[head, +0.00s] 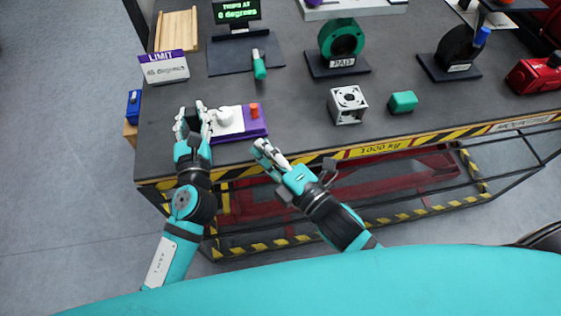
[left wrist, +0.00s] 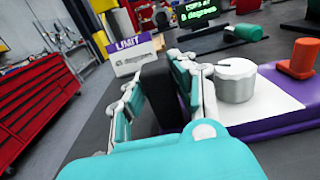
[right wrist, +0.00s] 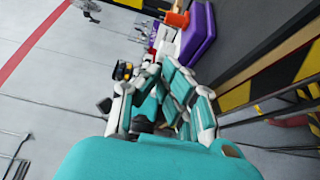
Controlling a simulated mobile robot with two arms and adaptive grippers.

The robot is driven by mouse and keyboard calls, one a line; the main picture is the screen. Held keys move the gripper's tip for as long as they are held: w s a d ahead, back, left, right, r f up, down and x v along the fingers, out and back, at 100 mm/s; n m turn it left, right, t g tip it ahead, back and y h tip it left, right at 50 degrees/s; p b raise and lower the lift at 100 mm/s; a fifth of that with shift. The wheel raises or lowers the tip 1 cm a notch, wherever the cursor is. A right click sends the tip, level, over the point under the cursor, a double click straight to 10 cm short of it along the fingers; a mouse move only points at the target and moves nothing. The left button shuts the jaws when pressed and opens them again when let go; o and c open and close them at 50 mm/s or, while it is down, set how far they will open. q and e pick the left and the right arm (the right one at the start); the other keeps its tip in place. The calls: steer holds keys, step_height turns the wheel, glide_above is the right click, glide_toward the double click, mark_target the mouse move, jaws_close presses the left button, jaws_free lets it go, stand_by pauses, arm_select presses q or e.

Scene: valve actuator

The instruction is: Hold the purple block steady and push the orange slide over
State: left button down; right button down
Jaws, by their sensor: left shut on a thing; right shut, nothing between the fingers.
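The purple block (head: 240,132) lies near the table's front left edge with a white plate and round white knob (head: 225,117) on top. The orange slide (head: 254,110) stands at its right end; it also shows in the left wrist view (left wrist: 300,58) and right wrist view (right wrist: 177,19). My left gripper (head: 192,118) is shut on a dark upright piece (left wrist: 160,90) at the block's left end. I cannot tell whether that piece joins the block. My right gripper (head: 263,150) is shut and empty, in front of the block's right end by the table edge, apart from the slide.
A white cube (head: 347,106) and a green block (head: 403,102) are to the right. The striped table edge (head: 390,145) runs along the front. Table between block and cube is clear.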

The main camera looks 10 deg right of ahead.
arm_select(q)
steer(key=shift+s+f, duration=0.15)
steer(key=shift+f, duration=0.25)
arm_select(e)
steer(key=v, duration=0.5)
steer(key=shift+s+d, duration=0.1)
steer(key=shift+s, duration=0.1)
arm_select(q)
steer(key=c, duration=1.5)
jaws_free()
steer(key=o, duration=0.5)
steer(key=shift+r, duration=0.15)
steer(key=shift+c, duration=0.2)
steer(key=shift+r, duration=0.1)
